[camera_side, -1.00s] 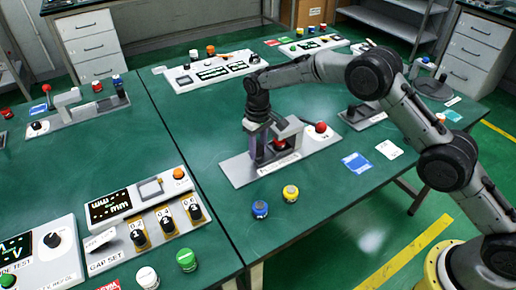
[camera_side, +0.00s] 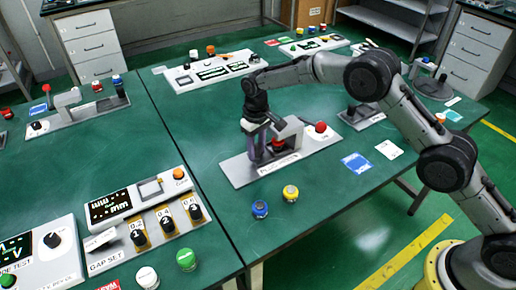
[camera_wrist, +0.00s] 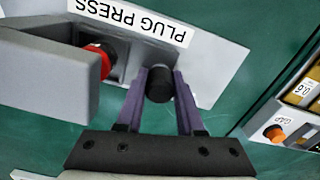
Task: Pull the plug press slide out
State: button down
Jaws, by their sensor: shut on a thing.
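The plug press (camera_side: 240,171) is a grey plate with an upright block and a label, on the green table. In the wrist view its plate (camera_wrist: 215,65) carries the "PLUG PRESS" label, and a red part (camera_wrist: 99,62) sits beside the grey block. My gripper (camera_side: 257,155) is low over the plate's left part. In the wrist view its two purple fingers (camera_wrist: 160,85) are shut on a black knob (camera_wrist: 159,84), the slide's handle. The knob stands apart from the red part. The slide's rail under the knob is hidden.
A red button (camera_side: 321,127) is on the right end of the press. Blue (camera_side: 260,209) and yellow (camera_side: 290,193) capped jars stand in front. The gap set panel (camera_side: 145,225) is to the left, with bare table between.

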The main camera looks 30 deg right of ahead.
jog(key=a, duration=0.9)
jog(key=shift+a, duration=0.1)
jog(key=c, duration=0.5)
grip_release()
jog(key=shift+c, duration=0.2)
jog(key=shift+r, duration=0.1)
jog(key=shift+r, duration=0.25)
notch_tip(320, 180, up, 13)
jog(key=shift+r, duration=0.1)
